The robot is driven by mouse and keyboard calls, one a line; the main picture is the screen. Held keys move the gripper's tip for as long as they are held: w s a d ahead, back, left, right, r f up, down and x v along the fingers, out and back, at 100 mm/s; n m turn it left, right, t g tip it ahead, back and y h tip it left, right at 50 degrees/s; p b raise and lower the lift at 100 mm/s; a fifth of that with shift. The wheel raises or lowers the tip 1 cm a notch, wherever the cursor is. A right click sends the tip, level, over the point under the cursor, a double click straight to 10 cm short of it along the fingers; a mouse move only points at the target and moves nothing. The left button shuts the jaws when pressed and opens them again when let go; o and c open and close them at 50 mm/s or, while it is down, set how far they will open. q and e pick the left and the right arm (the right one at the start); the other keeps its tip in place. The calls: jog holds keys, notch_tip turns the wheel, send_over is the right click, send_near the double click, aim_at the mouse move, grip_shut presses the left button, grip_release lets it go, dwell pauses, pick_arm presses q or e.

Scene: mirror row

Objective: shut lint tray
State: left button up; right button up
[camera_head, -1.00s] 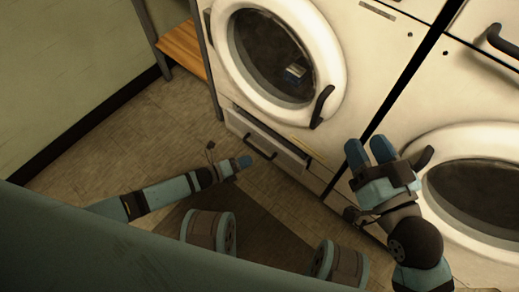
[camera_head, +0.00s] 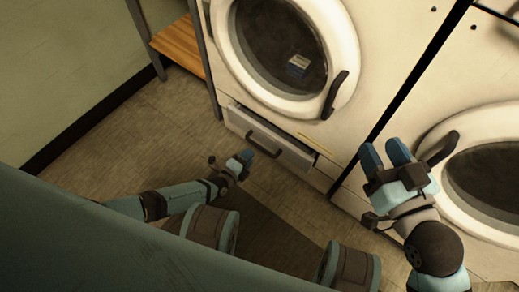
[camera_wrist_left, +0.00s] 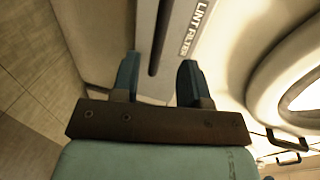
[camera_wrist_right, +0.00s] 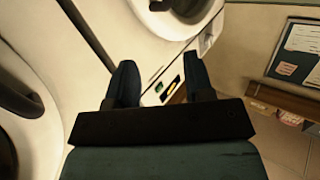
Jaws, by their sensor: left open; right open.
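The lint tray (camera_head: 292,154) is a pale drawer low on the left machine, under its round door, and it stands pulled out a little. Its dark bar handle (camera_head: 264,145) runs along the front. My left gripper (camera_head: 245,157) is open and empty, just in front of the handle's left part. In the left wrist view the handle (camera_wrist_left: 160,35) lies ahead, between the lines of the two fingers, beside a "LINT FILTER" label (camera_wrist_left: 195,27). Contact is not visible. My right gripper (camera_head: 384,152) is open and empty before the machines, right of the tray.
The left machine's round door (camera_head: 345,60) is shut, with a dark handle (camera_head: 335,95) sticking out. A second machine's door (camera_head: 490,180) is at the right, near my right gripper. A wooden bench (camera_head: 180,50) stands at the left. The floor (camera_head: 150,130) left of the tray is clear.

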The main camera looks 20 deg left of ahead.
aim_at(259, 146)
pick_arm(q)
jog(key=b+x, duration=0.3)
jog(key=x, duration=0.4)
jog(key=shift+w, duration=0.1)
pick_arm(e)
jog(key=w+n, duration=0.1)
jog(key=w+d+r+n+t, duration=0.1)
jog(key=n, duration=0.1)
jog(key=shift+d+r+y, duration=0.1)
jog(key=shift+d+y, duration=0.1)
jog(key=shift+y, duration=0.2)
pick_arm(q)
grip_shut()
